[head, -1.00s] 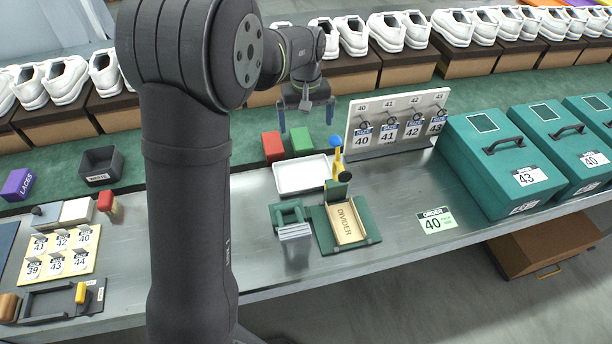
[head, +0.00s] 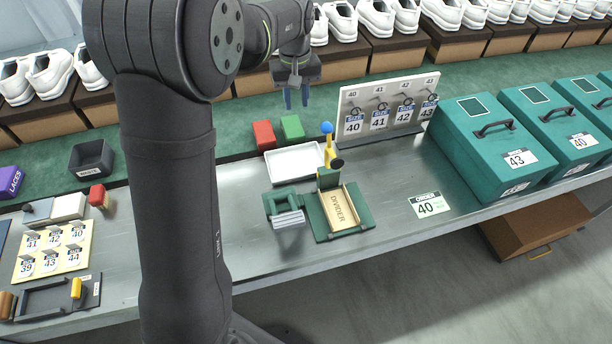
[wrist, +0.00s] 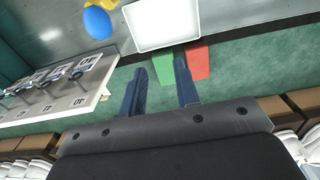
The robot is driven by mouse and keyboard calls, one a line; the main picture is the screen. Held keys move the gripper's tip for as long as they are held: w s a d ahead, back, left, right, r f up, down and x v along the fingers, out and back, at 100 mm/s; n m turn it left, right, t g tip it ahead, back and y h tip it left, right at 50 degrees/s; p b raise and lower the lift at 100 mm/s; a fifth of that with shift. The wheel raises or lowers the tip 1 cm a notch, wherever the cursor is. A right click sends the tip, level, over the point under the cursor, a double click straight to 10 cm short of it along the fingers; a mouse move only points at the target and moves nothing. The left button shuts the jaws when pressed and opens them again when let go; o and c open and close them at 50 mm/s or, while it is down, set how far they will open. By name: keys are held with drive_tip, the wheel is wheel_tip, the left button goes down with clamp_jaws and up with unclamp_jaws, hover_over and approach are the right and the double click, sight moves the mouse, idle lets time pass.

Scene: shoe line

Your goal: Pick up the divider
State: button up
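The divider (head: 340,207) is a tan piece with its name printed on it. It lies in a green holder (head: 364,217) on the metal bench in the head view. My gripper (head: 296,101) hangs above the green strip behind the bench, up and to the left of the divider and well apart from it. Its two blue fingers are spread with nothing between them. In the wrist view my gripper (wrist: 161,76) is also open and empty, and the divider is not in that view.
A white tray (head: 296,163), a red block (head: 264,135) and a green block (head: 292,127) lie near the gripper. A blue-topped yellow tool (head: 329,150) stands behind the divider. A tag rack (head: 352,103) and teal boxes (head: 470,150) stand to the right.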

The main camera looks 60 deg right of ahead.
drive_tip(key=shift+s, duration=0.1)
hover_over(338, 207)
drive_tip(key=s+d, duration=0.2)
drive_tip(key=s, duration=0.1)
wheel_tip(338, 207, down, 5)
wheel_tip(338, 207, down, 10)
drive_tip(key=shift+w+f, duration=0.1)
drive_tip(key=shift+f, duration=3.35)
clamp_jaws()
